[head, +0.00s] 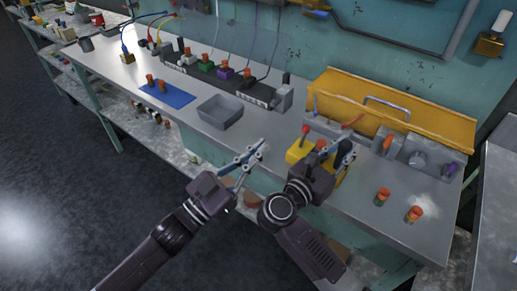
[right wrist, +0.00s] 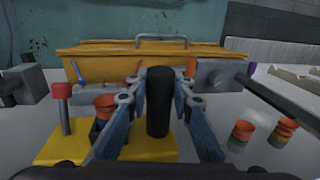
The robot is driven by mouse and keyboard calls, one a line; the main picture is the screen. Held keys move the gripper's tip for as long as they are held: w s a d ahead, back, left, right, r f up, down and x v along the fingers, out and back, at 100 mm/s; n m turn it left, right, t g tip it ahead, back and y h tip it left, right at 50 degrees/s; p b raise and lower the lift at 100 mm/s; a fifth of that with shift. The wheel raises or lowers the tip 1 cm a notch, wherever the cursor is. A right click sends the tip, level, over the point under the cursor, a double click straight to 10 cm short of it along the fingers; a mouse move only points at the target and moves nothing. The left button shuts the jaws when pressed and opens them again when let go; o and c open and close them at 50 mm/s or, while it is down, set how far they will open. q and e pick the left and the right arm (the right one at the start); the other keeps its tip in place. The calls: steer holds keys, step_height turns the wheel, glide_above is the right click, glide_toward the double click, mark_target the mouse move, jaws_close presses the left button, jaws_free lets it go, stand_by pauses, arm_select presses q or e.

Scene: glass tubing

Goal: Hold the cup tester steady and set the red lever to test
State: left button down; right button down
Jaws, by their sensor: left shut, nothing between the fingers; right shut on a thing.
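The cup tester has a yellow base (head: 294,155), a red-knobbed lever (head: 305,131) and an orange cup (head: 321,145) on it. It stands on the bench, partly hidden by my right gripper (head: 345,155). In the right wrist view, the red lever (right wrist: 62,92) stands roughly upright at the left of the base (right wrist: 60,150). The cup (right wrist: 104,106) is between the lever and a black upright post (right wrist: 158,100). The right gripper's blue fingers are shut on this post. My left gripper (head: 263,147) is shut and empty, left of the tester and apart from it.
A grey tray (head: 220,113) and a blue mat (head: 168,95) with orange-topped cups are further left. A yellow toolbox (head: 400,105) stands behind the tester. Two orange-topped cups (head: 382,196) (head: 414,214) stand to the right. Bare bench lies around them.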

steer(key=c, duration=1.6)
jaws_free()
